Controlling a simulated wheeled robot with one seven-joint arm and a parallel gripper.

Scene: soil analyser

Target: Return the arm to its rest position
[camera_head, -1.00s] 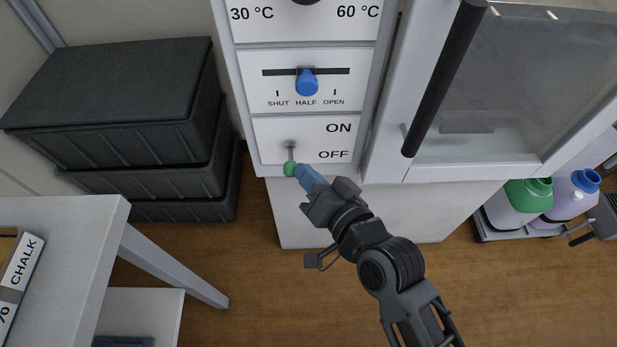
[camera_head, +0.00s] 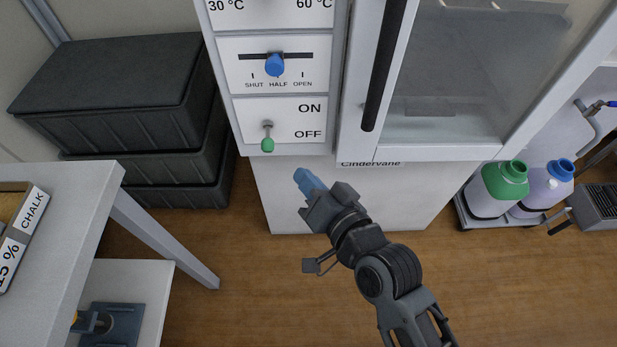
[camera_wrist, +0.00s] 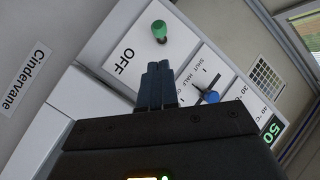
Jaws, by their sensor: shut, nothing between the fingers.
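My gripper (camera_head: 306,180) is shut and empty, with its blue fingertips together. In the head view it is in front of the lower part of the white analyser cabinet (camera_head: 345,205), below the control panel and apart from the green-tipped toggle switch (camera_head: 267,143). The toggle points down, at the level of OFF. The blue slider knob (camera_head: 274,65) stands at HALF. In the wrist view, the shut fingers (camera_wrist: 157,78) point toward the panel, with the green toggle tip (camera_wrist: 159,29) beyond them and the blue knob (camera_wrist: 211,96) to the right.
Dark stacked crates (camera_head: 120,105) stand at the left. A white table (camera_head: 75,205) with a chalk box is at the lower left. The glass door has a black handle (camera_head: 386,70). Green-capped (camera_head: 498,190) and blue-capped bottles (camera_head: 545,190) stand at the right. Floor around the arm is open.

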